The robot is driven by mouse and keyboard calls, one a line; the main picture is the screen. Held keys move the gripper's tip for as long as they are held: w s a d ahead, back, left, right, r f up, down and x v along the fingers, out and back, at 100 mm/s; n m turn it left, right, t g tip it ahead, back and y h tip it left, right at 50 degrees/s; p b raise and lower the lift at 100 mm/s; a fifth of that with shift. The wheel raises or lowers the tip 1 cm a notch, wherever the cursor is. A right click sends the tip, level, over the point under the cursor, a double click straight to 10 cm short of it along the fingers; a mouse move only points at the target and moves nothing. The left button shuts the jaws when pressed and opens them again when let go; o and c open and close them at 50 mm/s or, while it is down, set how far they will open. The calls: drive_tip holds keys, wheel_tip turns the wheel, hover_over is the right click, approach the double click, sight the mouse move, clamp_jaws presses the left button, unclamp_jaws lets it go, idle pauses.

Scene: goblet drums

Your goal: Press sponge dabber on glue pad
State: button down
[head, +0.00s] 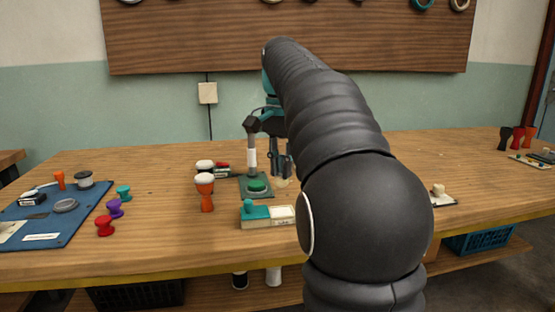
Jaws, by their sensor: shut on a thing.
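My gripper (282,168) points down over the middle of the table, partly hidden by my arm. It is shut on a small pale thing (281,183), which looks like the sponge dabber; its shape is mostly hidden. Just left of it, a green round pad (258,186) lies on a dark green square base under an upright with a white section (251,158). I cannot tell for sure which of these is the glue pad, nor whether the pale thing touches anything.
An orange goblet drum (205,194) with a white top stands left of the green base. A blue mat (62,217) with several small parts lies at far left. A beige piece (438,190) sits on a small tray at right. Dark and red drums (517,138) stand far right.

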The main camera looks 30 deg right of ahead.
sight(282, 180)
drive_tip(key=shift+f, duration=1.95)
drive_tip(key=shift+f+b, duration=0.85)
drive_tip(key=shift+f, duration=0.05)
drive_tip(key=shift+f, duration=0.6)
idle(0.6)
drive_tip(key=shift+r+p, duration=1)
drive_tip(key=shift+r, duration=2.55)
